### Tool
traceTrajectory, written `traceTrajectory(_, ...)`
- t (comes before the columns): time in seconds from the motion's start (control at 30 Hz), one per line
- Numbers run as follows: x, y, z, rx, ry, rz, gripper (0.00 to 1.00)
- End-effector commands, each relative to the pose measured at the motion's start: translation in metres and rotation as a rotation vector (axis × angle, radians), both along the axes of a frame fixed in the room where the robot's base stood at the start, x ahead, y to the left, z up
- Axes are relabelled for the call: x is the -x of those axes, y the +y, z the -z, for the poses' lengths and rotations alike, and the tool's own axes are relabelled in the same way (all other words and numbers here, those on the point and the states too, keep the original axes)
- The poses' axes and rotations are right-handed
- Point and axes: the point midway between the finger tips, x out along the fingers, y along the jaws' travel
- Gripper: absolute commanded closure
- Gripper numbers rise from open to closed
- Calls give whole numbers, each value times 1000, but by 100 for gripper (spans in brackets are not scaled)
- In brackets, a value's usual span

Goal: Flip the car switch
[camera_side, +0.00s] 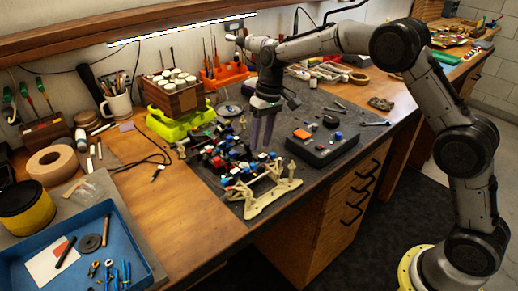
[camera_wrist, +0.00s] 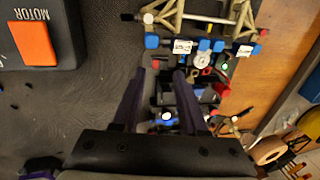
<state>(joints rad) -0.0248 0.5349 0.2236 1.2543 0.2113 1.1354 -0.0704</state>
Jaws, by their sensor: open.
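The RC car chassis (camera_side: 228,168) lies on the dark mat, with blue, red and black parts and a beige frame at its near end. It also shows in the wrist view (camera_wrist: 200,46), partly hidden behind my gripper. My gripper (camera_side: 261,147) points down just above or beside the car; its fingers (camera_wrist: 158,75) are apart with nothing held. I cannot tell whether they touch the car. A black control box (camera_side: 322,150) stands to the right of the car. Its orange switch (camera_side: 302,133) appears beside the word MOTOR in the wrist view (camera_wrist: 35,43). No switch on the car is clearly distinguishable.
A lime-green tray (camera_side: 180,127) and a wooden box of jars (camera_side: 175,98) stand behind the car. A blue tray of small tools (camera_side: 90,217) is at the near left. The bench's front edge runs close to the car. Bare mat lies between the car and the control box.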

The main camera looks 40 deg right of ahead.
Motion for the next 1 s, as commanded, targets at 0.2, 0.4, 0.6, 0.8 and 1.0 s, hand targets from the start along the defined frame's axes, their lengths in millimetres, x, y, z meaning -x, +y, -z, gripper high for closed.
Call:
traceTrajectory(0.2, 0, 5, 26, 0, 1, -1, 57)
traceTrajectory(0.4, 0, 7, 33, 0, -1, -1, 57)
traceTrajectory(0.6, 0, 7, 33, 0, -1, 0, 57)
traceTrajectory(0.8, 0, 7, 32, 0, -2, 0, 92)
traceTrajectory(1.0, 0, 7, 32, 0, -2, 0, 100)
